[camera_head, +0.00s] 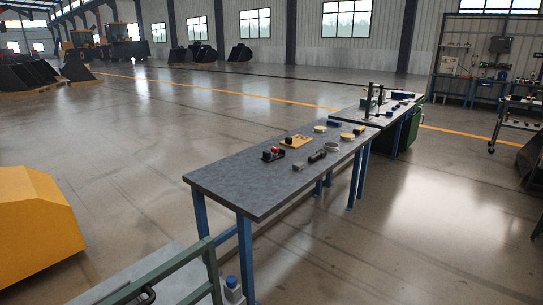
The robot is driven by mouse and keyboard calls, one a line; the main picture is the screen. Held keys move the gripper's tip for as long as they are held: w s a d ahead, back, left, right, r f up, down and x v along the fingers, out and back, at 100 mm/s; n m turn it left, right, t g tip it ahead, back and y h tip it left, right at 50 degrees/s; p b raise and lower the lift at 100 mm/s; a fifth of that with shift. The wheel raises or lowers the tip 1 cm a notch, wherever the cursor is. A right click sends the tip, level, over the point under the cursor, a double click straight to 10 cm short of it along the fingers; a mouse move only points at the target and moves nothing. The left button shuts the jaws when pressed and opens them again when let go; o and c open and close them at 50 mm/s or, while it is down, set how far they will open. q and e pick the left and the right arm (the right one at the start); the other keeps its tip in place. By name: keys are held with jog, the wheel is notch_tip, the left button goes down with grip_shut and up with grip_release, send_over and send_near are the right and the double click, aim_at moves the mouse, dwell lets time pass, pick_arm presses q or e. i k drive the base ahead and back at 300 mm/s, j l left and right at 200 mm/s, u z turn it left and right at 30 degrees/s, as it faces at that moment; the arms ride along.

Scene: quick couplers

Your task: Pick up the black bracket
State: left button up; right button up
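A grey-topped workbench (236,187) with blue legs stands in the middle of the head view, some way off. Small parts lie on its far half. A low black piece with a red part on it (273,155) lies near the bench's left long edge. A short black cylinder-like piece (317,156) lies to its right. At this size I cannot tell which dark piece is the black bracket. Neither of my grippers shows in this view.
The bench's near half is bare. A green-framed rail (176,265) stands at bottom left, a yellow block (38,220) at left. Open floor lies beyond.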

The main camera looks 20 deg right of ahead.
aim_at(268, 157)
jog(key=i+l, duration=0.25)
jog(key=l, duration=0.2)
jog(key=i+l, duration=0.25)
jog(key=l, duration=0.15)
jog(key=i+l, duration=0.25)
jog(key=l, duration=0.2)
jog(key=i+l, duration=0.25)
jog(key=l, duration=0.15)
